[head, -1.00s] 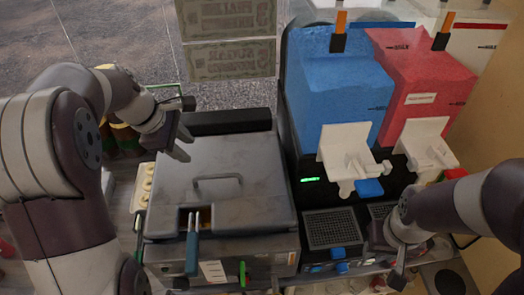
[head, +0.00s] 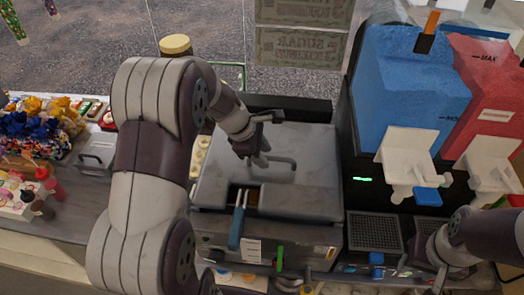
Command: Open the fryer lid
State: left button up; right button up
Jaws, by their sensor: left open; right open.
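The fryer (head: 310,240) is a dark grey box. Its grey lid (head: 312,195) lies flat and shut on top, with a raised bar handle (head: 276,161). A blue-handled tool (head: 237,226) sticks out of a notch at the lid's front. My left gripper (head: 262,158) is open just above the lid, at the left end of the handle; I cannot tell whether it touches it. My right gripper (head: 405,266) is low at the right, in front of the slush machine and away from the fryer; its fingers are hard to make out.
A slush machine with blue (head: 412,90) and red (head: 487,105) tanks stands right of the fryer. A white dispenser tap (head: 412,160) juts forward. Sauce bottles (head: 48,180) and colourful sweets (head: 35,130) stand at the left. A yellow-lidded jar (head: 175,46) is behind my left arm.

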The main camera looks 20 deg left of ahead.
pick_arm(q)
jog(key=shift+w+d, duration=0.1)
jog(key=shift+d, duration=0.05)
jog(key=shift+w+d, duration=0.1)
grip_shut()
jog(key=shift+w+r+p, duration=0.15)
jog(key=shift+r+p, duration=0.4)
jog(key=w+a+r+p, duration=0.2)
jog(key=w+r+p, duration=0.5)
jog(key=r+p, duration=0.2)
jog(key=shift+a+r+p, duration=0.15)
jog(key=shift+p, duration=0.4)
